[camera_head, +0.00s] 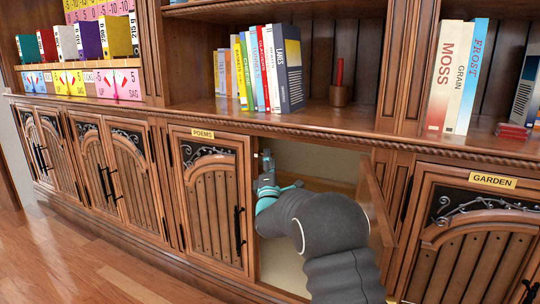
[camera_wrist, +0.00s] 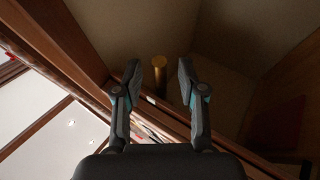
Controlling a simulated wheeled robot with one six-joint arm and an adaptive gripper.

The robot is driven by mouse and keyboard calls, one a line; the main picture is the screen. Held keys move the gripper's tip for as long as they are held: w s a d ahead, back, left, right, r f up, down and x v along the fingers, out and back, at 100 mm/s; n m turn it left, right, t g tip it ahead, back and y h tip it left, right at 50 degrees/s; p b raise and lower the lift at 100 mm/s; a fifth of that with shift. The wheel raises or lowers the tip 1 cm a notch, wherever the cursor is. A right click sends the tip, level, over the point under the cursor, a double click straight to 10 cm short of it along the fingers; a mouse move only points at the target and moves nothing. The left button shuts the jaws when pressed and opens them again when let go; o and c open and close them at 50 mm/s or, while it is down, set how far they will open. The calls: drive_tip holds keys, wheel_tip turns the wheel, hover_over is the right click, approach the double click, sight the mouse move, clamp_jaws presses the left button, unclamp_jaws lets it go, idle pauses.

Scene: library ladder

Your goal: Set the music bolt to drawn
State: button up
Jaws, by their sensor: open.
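My gripper (camera_head: 266,168) is raised inside the open cupboard between the POEMS door and the open door leaf, near the top edge of the opening. In the wrist view my gripper (camera_wrist: 159,82) is open, with one finger on each side of a brass-coloured knob or pin (camera_wrist: 159,64), which may be the music bolt. A gap shows on both sides of it, and it does not look gripped. I cannot tell whether the bolt is drawn or shot. No label reading music is visible.
The open door leaf (camera_head: 377,207) stands out to the right of my arm. The POEMS door (camera_head: 212,205) is shut on the left, and the GARDEN door (camera_head: 468,235) is shut on the right. Books (camera_head: 268,70) stand on the shelf above. The wooden floor (camera_head: 85,265) at front left is clear.

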drive_tip(key=shift+x, duration=1)
clamp_jaws()
wheel_tip(320, 180, down, 3)
drive_tip(key=b, duration=0.3)
drive_tip(key=shift+r, duration=0.1)
